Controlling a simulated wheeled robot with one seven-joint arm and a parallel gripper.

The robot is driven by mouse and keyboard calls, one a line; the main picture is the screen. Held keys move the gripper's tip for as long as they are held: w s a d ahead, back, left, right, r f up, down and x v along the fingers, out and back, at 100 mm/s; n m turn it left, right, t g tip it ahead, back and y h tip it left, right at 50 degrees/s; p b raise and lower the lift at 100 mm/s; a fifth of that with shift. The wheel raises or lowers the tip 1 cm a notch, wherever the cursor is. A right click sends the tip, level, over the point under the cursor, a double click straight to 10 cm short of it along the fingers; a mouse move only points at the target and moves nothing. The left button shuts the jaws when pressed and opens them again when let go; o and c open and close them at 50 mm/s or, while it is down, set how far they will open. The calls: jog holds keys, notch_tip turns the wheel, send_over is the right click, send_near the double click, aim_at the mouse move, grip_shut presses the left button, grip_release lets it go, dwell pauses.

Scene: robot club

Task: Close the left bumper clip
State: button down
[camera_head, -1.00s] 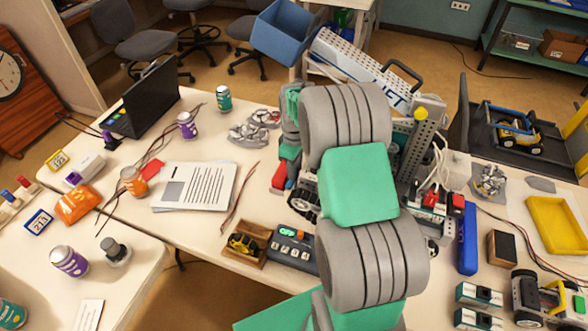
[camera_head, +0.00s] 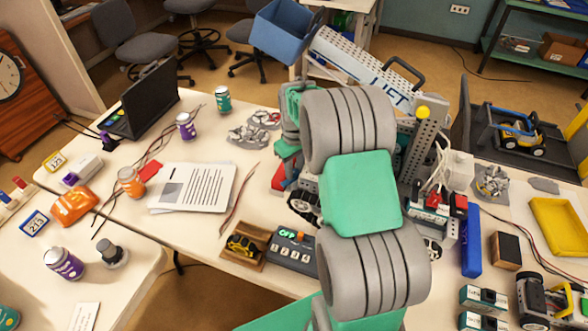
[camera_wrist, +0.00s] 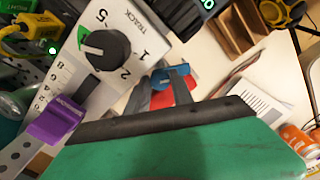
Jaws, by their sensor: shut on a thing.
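In the wrist view, a blue piece with a red part (camera_wrist: 186,93) below it sits just past the dark edge of my gripper's green body; I take the blue piece to be the left bumper clip (camera_wrist: 164,79). My gripper (camera_wrist: 168,86) has its grey fingers at this clip and is shut on it, though the exact contact is partly hidden. I cannot tell the clip's angle.
Close by in the wrist view are a black TRACK knob (camera_wrist: 106,50) and a purple slider (camera_wrist: 58,120) on a white panel. In the head view, a switch box (camera_head: 292,250) and a wooden tray (camera_head: 257,264) stand in front. Papers (camera_head: 194,187) lie to the left.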

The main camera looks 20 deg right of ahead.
jog(key=c, duration=1.1)
grip_release()
